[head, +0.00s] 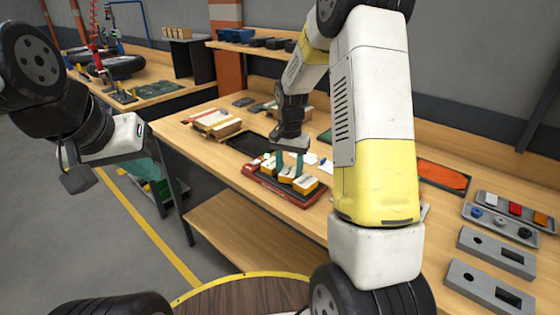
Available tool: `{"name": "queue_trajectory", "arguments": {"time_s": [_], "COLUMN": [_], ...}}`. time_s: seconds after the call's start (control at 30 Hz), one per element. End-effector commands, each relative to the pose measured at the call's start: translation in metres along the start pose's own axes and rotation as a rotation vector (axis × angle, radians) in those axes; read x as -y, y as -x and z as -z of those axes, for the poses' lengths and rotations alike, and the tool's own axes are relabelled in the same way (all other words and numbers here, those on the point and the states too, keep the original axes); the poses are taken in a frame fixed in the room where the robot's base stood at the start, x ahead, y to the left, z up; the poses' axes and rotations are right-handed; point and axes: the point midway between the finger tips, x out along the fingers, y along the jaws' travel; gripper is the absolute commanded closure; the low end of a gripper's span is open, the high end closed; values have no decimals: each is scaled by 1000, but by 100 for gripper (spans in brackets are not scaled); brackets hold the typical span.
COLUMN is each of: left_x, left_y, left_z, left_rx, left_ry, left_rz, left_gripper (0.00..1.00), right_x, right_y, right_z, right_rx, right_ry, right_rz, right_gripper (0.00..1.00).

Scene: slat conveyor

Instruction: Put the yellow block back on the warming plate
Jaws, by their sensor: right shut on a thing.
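Several yellow blocks with pale, marked tops sit close together on a red-edged dark tray (258,190) on the workbench. I cannot tell whether this tray is the warming plate. My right gripper (289,164) reaches down over the tray with its teal fingers among the blocks. It is shut on a yellow block (287,175) in the middle of the group; whether that block touches the tray is unclear. Another yellow block (305,185) is to the right of it. My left gripper (76,181) hangs off the bench at the left; its fingers are too unclear to read.
A dark flat mat (243,143) and a beige stack (213,124) lie behind the tray. An orange panel (443,177) and grey trays (487,288) lie at the right. My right arm hides the bench middle.

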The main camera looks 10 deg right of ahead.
Motion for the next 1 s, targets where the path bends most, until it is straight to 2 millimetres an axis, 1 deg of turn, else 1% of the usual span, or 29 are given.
{"name": "queue_trajectory", "arguments": {"time_s": [0.17, 0.2, 0.23, 0.5, 0.63, 0.77, 1.0], "left_x": [0, 0, 0, 0, 0, 0, 0], "left_y": [0, 0, 0, 0, 0, 0, 0], "left_z": [0, 0, 0, 0, 0, 0, 0], "left_rx": [0, 0, 0, 0, 0, 0, 0], "left_ry": [0, 0, 0, 0, 0, 0, 0], "left_rz": [0, 0, 0, 0, 0, 0, 0], "left_gripper": [100, 100, 100, 100, 100, 100, 100], "right_x": [0, 0, 0, 0, 0, 0, 0], "right_y": [-3, -3, -3, -2, 6, 27, 80], "right_z": [0, 0, 0, 0, 0, 1, 1], "right_rx": [0, 0, 0, 0, -2, -4, -5], "right_ry": [0, 0, 0, 0, 0, -1, 0], "right_rz": [0, 0, 0, 0, 1, 3, 2], "right_gripper": [88, 48, 46, 46, 46, 46, 46]}}
